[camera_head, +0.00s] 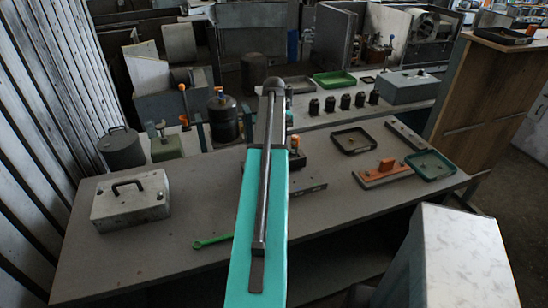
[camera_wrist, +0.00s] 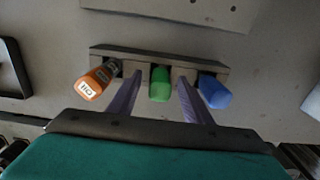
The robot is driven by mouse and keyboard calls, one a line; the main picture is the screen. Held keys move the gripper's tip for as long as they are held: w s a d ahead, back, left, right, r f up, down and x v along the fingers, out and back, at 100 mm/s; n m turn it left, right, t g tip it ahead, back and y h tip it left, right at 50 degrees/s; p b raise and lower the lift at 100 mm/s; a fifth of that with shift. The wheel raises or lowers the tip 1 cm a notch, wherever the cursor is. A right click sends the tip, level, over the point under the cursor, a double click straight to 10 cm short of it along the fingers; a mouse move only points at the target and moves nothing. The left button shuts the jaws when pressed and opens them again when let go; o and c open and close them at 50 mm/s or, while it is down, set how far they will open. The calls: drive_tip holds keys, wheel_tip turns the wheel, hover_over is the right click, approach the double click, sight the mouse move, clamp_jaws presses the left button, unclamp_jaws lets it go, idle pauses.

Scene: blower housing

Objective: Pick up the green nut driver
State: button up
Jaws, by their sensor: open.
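The green nut driver (camera_wrist: 159,84) stands in a grey holder block (camera_wrist: 150,56), between an orange driver (camera_wrist: 94,80) on the left and a blue driver (camera_wrist: 213,92) on the right. My gripper (camera_wrist: 160,92) is open in the wrist view, with one finger on each side of the green handle; I cannot tell whether either finger touches it. The fingers lie between the green handle and its two neighbours. In the head view my arm hides the green and blue drivers; an orange handle (camera_head: 295,142) shows just right of it.
The bench's front left is mostly clear.

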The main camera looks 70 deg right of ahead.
drive_tip(key=shift+f, duration=0.3)
idle(0.4)
clamp_jaws()
drive_tip(key=shift+r, duration=0.2)
drive_tip(key=shift+r+p, duration=3.1)
drive_tip(key=shift+r, duration=1.75)
